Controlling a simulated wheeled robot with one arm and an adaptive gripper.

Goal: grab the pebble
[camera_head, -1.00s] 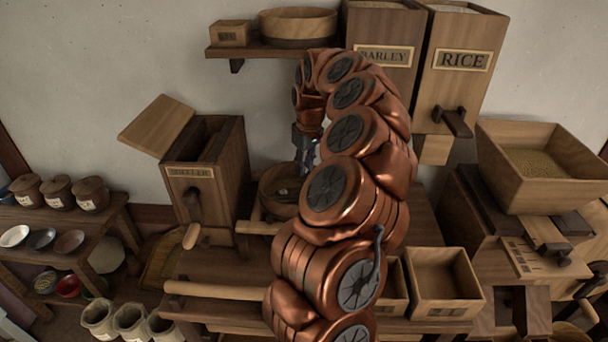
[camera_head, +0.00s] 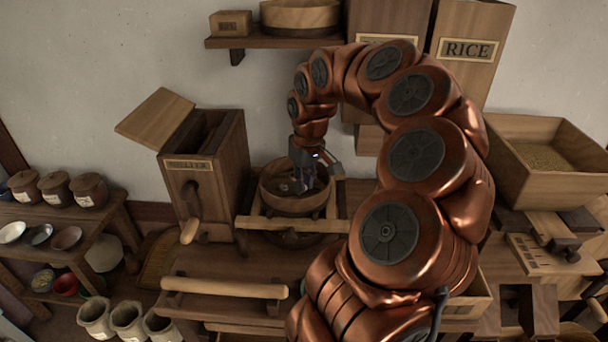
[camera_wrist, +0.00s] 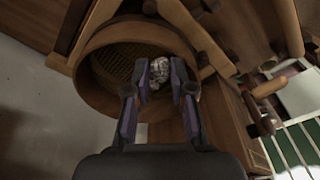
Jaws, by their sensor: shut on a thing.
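The pebble (camera_wrist: 159,72) is small, grey-white and speckled, and shows between my fingertips in the wrist view. My gripper (camera_wrist: 160,90) is shut on it, with a finger on each side. They are in or just over a round wooden sieve (camera_head: 270,196), whose woven floor (camera_wrist: 112,66) shows beside the fingers. In the head view my gripper (camera_head: 309,185) reaches down into the sieve, and the pebble cannot be made out there. I cannot tell whether the pebble touches the sieve floor.
The sieve rests on a wooden frame (camera_head: 285,223). A wooden hopper box (camera_head: 205,165) with a raised lid stands to the left. A grain tray (camera_head: 545,165) and the rice bin (camera_head: 470,50) are to the right. A shelf (camera_head: 270,42) hangs above.

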